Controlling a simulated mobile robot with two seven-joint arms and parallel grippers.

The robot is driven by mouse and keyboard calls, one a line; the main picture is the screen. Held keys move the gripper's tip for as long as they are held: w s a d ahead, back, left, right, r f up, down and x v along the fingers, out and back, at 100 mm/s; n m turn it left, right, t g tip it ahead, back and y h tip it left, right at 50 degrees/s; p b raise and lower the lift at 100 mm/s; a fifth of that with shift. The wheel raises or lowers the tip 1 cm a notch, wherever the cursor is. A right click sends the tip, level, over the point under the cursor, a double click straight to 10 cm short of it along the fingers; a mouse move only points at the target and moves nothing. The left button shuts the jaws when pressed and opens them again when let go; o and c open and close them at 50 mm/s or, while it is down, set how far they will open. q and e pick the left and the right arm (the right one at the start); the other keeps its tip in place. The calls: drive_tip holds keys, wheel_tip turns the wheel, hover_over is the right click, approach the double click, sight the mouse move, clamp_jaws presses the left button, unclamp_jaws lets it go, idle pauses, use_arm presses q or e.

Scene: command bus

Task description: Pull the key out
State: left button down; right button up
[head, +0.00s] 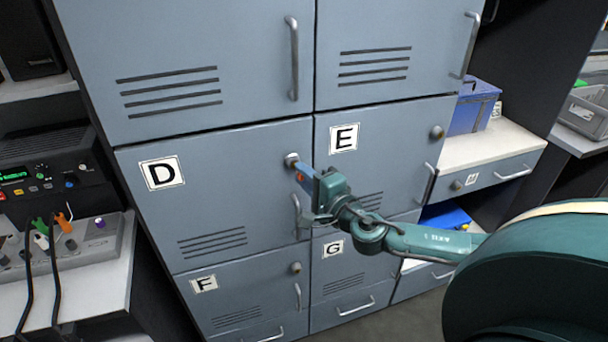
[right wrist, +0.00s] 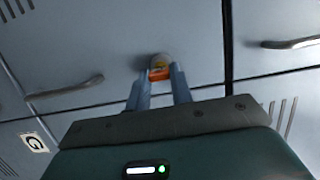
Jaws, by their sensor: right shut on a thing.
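The key shows as a small orange piece (right wrist: 158,74) between the fingertips in the right wrist view. It sits right at a round lock (head: 291,159) near the upper right corner of the grey locker door D (head: 215,190). The lock also shows in the right wrist view (right wrist: 158,60). My right gripper (head: 300,172) reaches in from the right and is shut on the key, close to the door face. It also shows in the right wrist view (right wrist: 160,85). The key's shaft is hidden, so I cannot tell how deep it sits. My left gripper is not in view.
Door E (head: 385,150), with its own lock (head: 437,132), is beside door D. Metal handles (head: 292,60) stick out from the doors. A radio and cabled panel (head: 60,245) stand at the left. A blue box (head: 474,108) sits on a shelf at the right.

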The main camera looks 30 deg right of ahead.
drive_tip(key=shift+s+a, duration=0.15)
drive_tip(key=shift+s, duration=0.65)
drive_tip(key=shift+s, duration=0.1)
drive_tip(key=shift+s+a, duration=0.2)
drive_tip(key=shift+s, duration=0.75)
drive_tip(key=shift+s+a, duration=0.2)
drive_tip(key=shift+s, duration=0.75)
drive_tip(key=shift+s+a, duration=0.2)
drive_tip(key=shift+s, duration=0.75)
